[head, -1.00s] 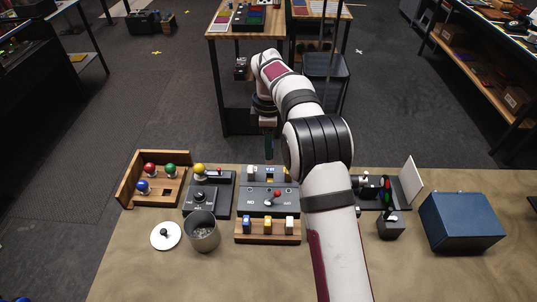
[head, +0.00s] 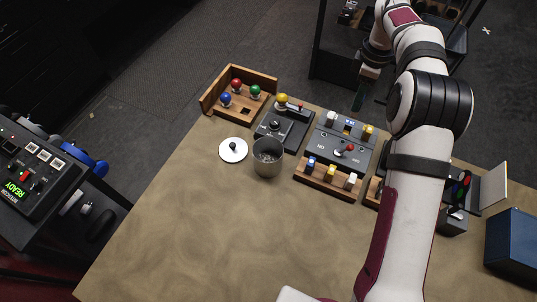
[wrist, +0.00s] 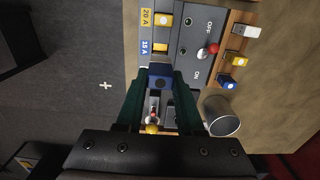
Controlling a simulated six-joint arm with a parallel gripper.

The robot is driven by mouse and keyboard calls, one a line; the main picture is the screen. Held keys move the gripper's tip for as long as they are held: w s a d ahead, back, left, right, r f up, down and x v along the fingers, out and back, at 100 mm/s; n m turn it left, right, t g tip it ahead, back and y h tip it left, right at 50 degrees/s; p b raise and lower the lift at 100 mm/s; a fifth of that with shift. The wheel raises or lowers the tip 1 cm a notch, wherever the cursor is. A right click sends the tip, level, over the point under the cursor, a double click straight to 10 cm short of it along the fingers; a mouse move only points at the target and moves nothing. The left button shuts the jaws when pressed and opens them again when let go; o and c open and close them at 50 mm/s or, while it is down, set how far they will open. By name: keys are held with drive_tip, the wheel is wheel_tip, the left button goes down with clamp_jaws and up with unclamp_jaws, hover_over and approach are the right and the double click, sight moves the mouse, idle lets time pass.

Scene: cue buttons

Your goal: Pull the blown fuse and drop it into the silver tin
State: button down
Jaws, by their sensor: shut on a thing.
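My gripper (wrist: 161,80) has dark green fingers shut on a blue fuse (wrist: 160,83), held between the fingertips in the wrist view. In the head view my gripper (head: 358,100) is beyond the fuse panel's far edge, and I cannot make out the fuse there. The fuse panel (head: 330,143) has a red-knobbed lever (head: 350,147). It also shows in the wrist view (wrist: 190,60), with 15 A and 20 A labels and a yellow fuse (wrist: 163,19) by the latter. The open silver tin (head: 267,160) stands left of the panel; it also shows in the wrist view (wrist: 224,118).
A wooden rack (head: 322,188) with blue, yellow and white fuses fronts the panel. A white lid (head: 233,150) lies left of the tin. Left are a dark dial box (head: 285,125) and a wooden tray (head: 262,75) of coloured knobs. A blue box (head: 512,245) stands right. The front table is clear.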

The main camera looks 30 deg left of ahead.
idle(0.5)
drive_tip(key=s+a+r+n, duration=0.2)
drive_tip(key=s+a+n, duration=0.3)
drive_tip(key=s+a, duration=0.55)
drive_tip(key=n, duration=0.4)
approach(266, 139)
drive_tip(key=s+d+r, duration=0.2)
drive_tip(key=s, duration=0.1)
wheel_tip(266, 139, down, 7)
drive_tip(key=shift+s+a+r, duration=0.1)
drive_tip(key=shift+a, duration=0.05)
drive_tip(key=shift+c, duration=2.3)
unclamp_jaws()
